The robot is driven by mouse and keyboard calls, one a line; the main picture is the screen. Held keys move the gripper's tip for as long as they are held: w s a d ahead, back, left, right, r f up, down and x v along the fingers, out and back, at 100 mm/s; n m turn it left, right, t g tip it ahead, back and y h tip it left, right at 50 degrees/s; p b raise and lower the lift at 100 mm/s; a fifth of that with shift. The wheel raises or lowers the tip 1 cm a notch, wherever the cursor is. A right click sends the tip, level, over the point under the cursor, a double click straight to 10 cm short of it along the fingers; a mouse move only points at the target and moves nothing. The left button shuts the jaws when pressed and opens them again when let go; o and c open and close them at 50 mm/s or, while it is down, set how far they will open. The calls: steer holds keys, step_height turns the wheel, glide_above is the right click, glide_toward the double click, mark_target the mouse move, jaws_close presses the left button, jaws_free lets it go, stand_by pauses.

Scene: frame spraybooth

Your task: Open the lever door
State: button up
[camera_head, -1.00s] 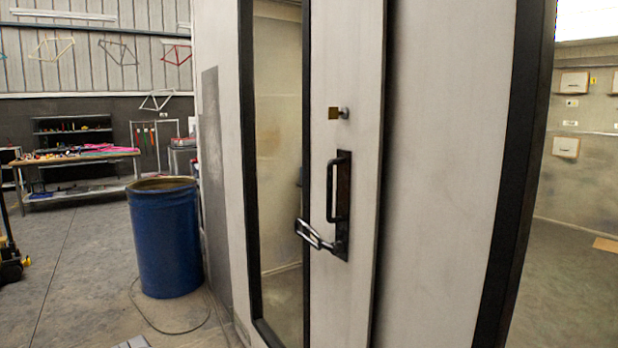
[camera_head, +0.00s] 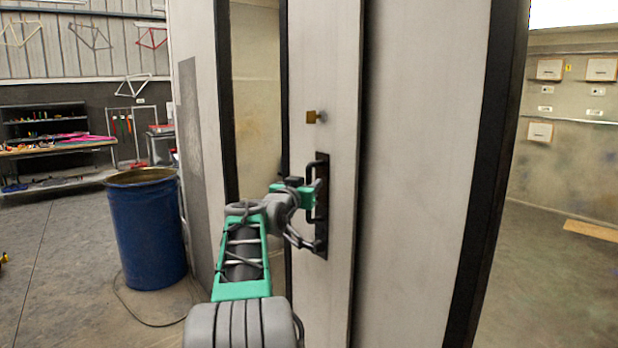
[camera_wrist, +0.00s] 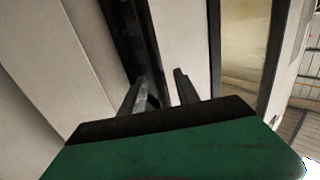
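The door is a pale panel (camera_head: 336,90) with a black handle plate (camera_head: 322,235) carrying an upright pull bar and a lever (camera_head: 298,240) at its lower end. The lever sticks out to the left and is partly behind my wrist. My gripper (camera_head: 308,188) is in front of the plate's upper part, above the lever. The black plate (camera_wrist: 126,35) runs behind the left finger. I cannot tell whether a finger touches it. The lever is not clearly visible there.
A small brass-coloured knob (camera_head: 313,117) sits above the handle plate. A glazed window (camera_head: 256,100) with a black frame is to the left. A blue drum (camera_head: 147,230) stands on the floor farther left, with a workbench (camera_head: 60,148) behind. Open floor (camera_head: 560,290) shows at right.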

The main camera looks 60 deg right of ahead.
steer(key=shift+d, duration=0.45)
jaws_close()
steer(key=shift+f, duration=0.1)
stand_by(1.0)
